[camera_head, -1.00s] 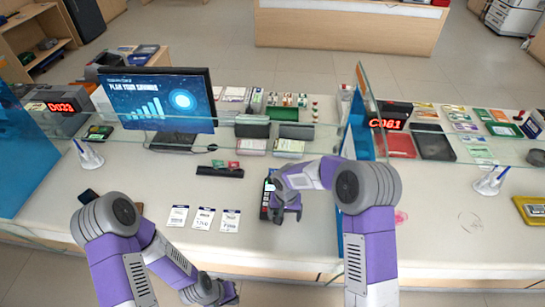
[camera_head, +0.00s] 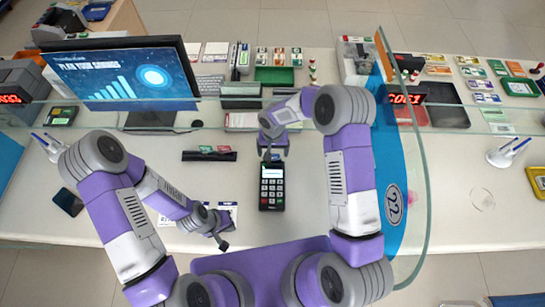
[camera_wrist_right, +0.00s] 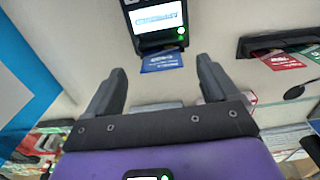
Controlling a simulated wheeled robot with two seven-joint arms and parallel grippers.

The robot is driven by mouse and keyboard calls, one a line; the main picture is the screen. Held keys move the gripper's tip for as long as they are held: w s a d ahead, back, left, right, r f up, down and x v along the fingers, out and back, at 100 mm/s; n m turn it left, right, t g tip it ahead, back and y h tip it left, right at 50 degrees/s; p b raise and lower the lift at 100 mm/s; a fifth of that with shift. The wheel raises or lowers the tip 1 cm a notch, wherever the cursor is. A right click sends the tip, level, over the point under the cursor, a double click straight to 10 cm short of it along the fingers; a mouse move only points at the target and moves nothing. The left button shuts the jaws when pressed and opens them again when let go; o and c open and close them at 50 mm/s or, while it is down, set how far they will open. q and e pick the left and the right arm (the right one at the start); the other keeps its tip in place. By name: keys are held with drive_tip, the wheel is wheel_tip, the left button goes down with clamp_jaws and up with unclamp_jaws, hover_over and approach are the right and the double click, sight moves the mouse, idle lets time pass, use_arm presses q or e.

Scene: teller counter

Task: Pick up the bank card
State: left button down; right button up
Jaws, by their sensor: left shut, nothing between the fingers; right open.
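A blue bank card (camera_wrist_right: 162,62) sticks out of the end slot of a black card terminal (camera_wrist_right: 155,22) in the right wrist view. The terminal (camera_head: 272,187) lies on the white counter in the head view, keypad up. My right gripper (camera_head: 273,152) is at the far end of the terminal. In the wrist view its fingers (camera_wrist_right: 157,82) are open, one on each side of the card's line, with the card just ahead and untouched. In the head view the gripper mostly hides the card. My left gripper (camera_head: 222,242) is shut and empty near the counter's front edge, left of the terminal.
A black holder (camera_head: 209,156) with red and green cards lies left of the terminal. Price tags (camera_head: 228,209) are partly behind my left arm. A glass screen and blue panel (camera_head: 392,195) stand close to my right arm. A monitor (camera_head: 120,80) is at back left.

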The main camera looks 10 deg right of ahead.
use_arm(q)
drive_tip(key=shift+w+r, duration=0.15)
drive_tip(key=shift+r, duration=0.05)
use_arm(e)
drive_tip(key=f, duration=0.3)
drive_tip(key=shift+w+f, duration=0.2)
drive_tip(key=c, duration=1.1)
use_arm(q)
drive_tip(key=shift+f, duration=0.3)
use_arm(e)
wheel_tip(320, 180, up, 10)
drive_tip(key=shift+r, duration=0.1)
drive_tip(key=shift+r, duration=0.1)
